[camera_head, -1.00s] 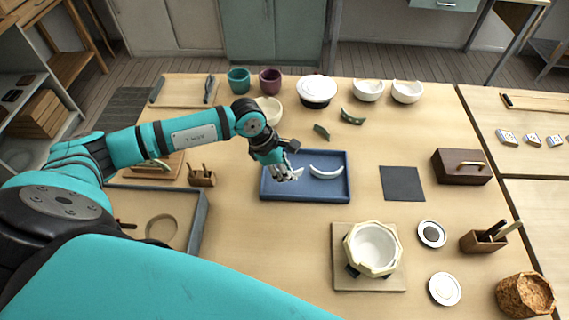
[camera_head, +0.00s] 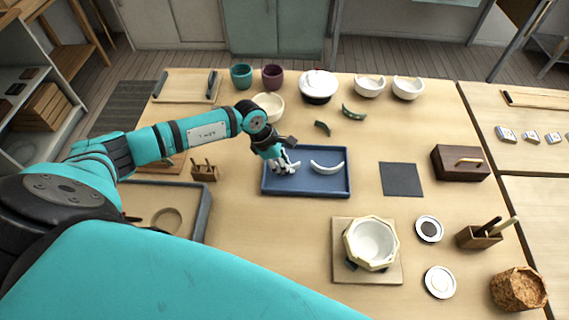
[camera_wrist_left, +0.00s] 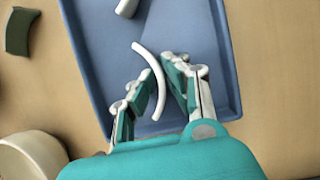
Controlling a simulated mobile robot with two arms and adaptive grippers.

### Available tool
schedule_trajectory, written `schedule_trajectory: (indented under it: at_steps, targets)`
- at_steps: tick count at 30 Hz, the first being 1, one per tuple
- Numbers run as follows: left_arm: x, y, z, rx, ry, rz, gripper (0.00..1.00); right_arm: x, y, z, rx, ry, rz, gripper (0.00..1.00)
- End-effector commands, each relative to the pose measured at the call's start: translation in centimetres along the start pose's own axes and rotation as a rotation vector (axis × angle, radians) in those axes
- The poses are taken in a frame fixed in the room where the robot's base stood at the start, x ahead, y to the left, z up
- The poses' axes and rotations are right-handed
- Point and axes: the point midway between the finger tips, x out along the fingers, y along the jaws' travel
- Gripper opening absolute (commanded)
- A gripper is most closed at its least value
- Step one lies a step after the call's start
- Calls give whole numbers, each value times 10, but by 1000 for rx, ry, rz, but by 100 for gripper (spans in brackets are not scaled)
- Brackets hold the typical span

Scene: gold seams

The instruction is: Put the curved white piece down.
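A slim curved white piece (camera_wrist_left: 156,72) lies over the blue tray (camera_wrist_left: 101,43), between the two fingers of my left gripper (camera_wrist_left: 160,88) in the left wrist view. The fingers stand apart on either side of it, with tray showing between the piece and the right-hand finger. In the head view my left gripper (camera_head: 284,165) is low over the left part of the tray (camera_head: 310,187) and largely hides this piece. A second curved white piece (camera_head: 327,168) lies in the tray to the right; its end shows in the wrist view (camera_wrist_left: 127,8). My right gripper is not seen.
A dark mat (camera_head: 401,180) and a wooden box (camera_head: 460,162) are to the right. An octagonal holder with a white bowl (camera_head: 371,242) stands in front. Table between them is clear.

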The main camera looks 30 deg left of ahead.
Motion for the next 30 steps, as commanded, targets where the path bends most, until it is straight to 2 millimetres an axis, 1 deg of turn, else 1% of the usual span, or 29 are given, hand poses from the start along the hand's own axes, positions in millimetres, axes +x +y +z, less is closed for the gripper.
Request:
schedule_trajectory:
  at_steps: [1, 4, 11, 14, 16, 20, 27, 30]
  targets:
    - [0, 0, 0, 0, 0, 0, 20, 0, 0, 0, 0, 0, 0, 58]
    - [-1, 0, 0, 0, 0, 0, 33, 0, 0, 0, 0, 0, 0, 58]
    - [-1, 0, 0, 0, 0, 0, 33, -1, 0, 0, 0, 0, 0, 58]
    - [-5, 0, 2, 0, 0, 0, 33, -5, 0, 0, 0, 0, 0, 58]
    - [-9, 1, 0, 0, 0, 2, 33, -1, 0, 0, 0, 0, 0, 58]
    - [-31, 2, -1, 2, 2, 5, 33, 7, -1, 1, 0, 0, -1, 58]
    - [-83, 2, 0, 2, 0, 6, 33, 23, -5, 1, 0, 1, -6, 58]
    - [-100, 1, 0, 1, 1, 4, 33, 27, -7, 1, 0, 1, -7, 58]
